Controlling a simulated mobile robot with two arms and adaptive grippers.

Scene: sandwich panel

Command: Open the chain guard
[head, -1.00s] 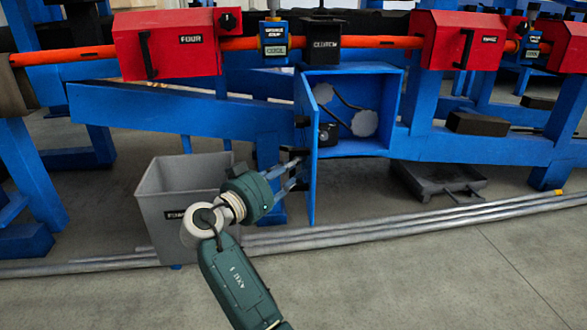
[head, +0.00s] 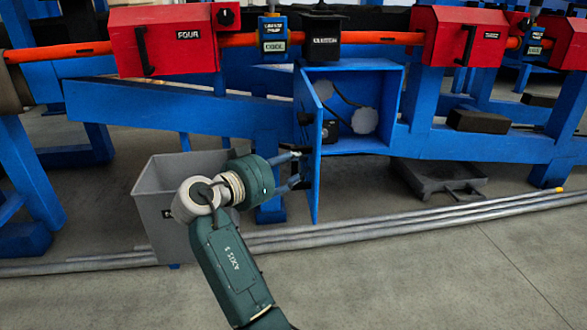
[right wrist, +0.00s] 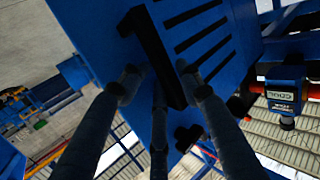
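The chain guard is a blue box (head: 390,108) below the clutch block in the head view. Its interior shows a chain and grey sprockets. Its blue door (head: 312,190) stands swung out on the left side, seen nearly edge-on. My right gripper (head: 299,168) is at the door's outer face, with its fingers spread around the black handle. In the right wrist view the door face (right wrist: 90,20) has dark slots, and the handle (right wrist: 158,55) lies between the fingertips (right wrist: 160,74). The fingers look apart, with small gaps beside the handle. My left gripper is not in view.
A grey bin (head: 160,212) stands left of the door, close behind my right arm. Long metal pipes (head: 400,223) lie across the floor. A dark tray (head: 435,180) is on the floor right of the guard. Red housings (head: 165,42) line the orange shaft above.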

